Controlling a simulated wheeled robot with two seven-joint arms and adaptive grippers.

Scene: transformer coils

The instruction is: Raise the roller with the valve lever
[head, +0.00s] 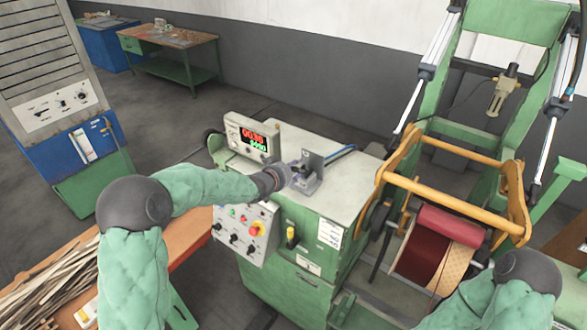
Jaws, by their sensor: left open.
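The valve (311,172) is a small grey metal block with an upright plate on the green machine's pale top, with a blue hose behind it. Its lever is too small and covered to make out clearly. My left gripper (292,175) is at the valve's left side, open, its fingers close to or touching it; I cannot tell which. The red roller (448,224) lies low, along the upper side of the dark red coil (420,254), and looks in contact with it. My right arm shows at the lower right, but its gripper is out of view.
A display box (251,137) stands at the left of the machine top, with a button panel (245,229) below. A yellow frame (455,190) surrounds the roller area. A wooden bench (185,245) with strips is at left. The rest of the machine top is mostly clear.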

